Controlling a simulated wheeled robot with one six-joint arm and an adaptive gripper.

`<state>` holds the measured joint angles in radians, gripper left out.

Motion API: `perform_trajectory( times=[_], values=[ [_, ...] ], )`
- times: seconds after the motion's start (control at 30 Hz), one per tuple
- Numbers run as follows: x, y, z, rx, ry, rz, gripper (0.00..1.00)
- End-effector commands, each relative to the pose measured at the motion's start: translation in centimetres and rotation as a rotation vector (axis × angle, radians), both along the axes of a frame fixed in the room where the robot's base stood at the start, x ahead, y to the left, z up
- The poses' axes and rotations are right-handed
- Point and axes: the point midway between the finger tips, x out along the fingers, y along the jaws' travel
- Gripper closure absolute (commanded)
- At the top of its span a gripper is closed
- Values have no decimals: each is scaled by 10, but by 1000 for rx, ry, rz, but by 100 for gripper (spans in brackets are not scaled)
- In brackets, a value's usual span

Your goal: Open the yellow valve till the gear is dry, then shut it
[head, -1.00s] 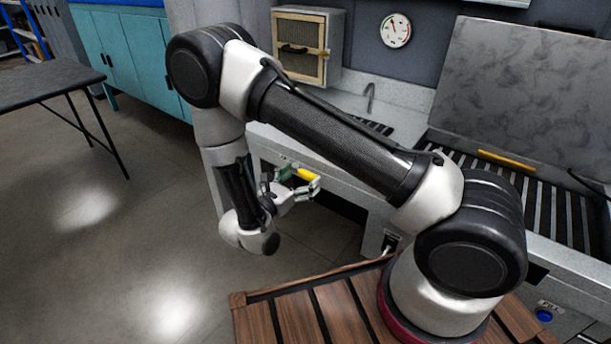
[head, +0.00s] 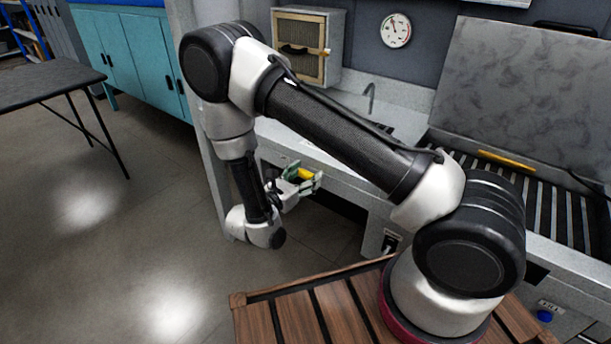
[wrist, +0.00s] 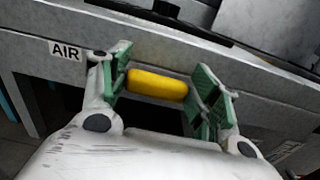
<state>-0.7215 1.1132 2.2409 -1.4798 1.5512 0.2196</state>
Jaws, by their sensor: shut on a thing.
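The yellow valve handle (wrist: 157,85) lies lengthwise between the green finger pads of my gripper (wrist: 165,95) in the wrist view, in front of the grey bench front. An AIR label (wrist: 65,50) is on that bench front, to the left of the handle. In the head view my gripper (head: 305,179) is low at the bench front, shut on the yellow valve handle (head: 306,173). I cannot make out the gear in either view.
A slatted wooden surface (head: 290,318) lies below my arm's base. A grey bench (head: 345,190) with a ribbed bed (head: 545,200) stands at right. A cabinet (head: 307,48) and a dial gauge (head: 396,31) are behind.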

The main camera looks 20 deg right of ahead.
Motion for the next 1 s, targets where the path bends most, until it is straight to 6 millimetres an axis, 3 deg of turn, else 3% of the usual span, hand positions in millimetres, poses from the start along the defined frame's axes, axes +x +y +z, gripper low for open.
perform_trajectory(
  times=[0.37, 1.0],
  values=[
    [-1, -1, -12, 98, -135, 0, 81],
    [8, 6, -49, 450, -619, 0, 81]
  ],
)
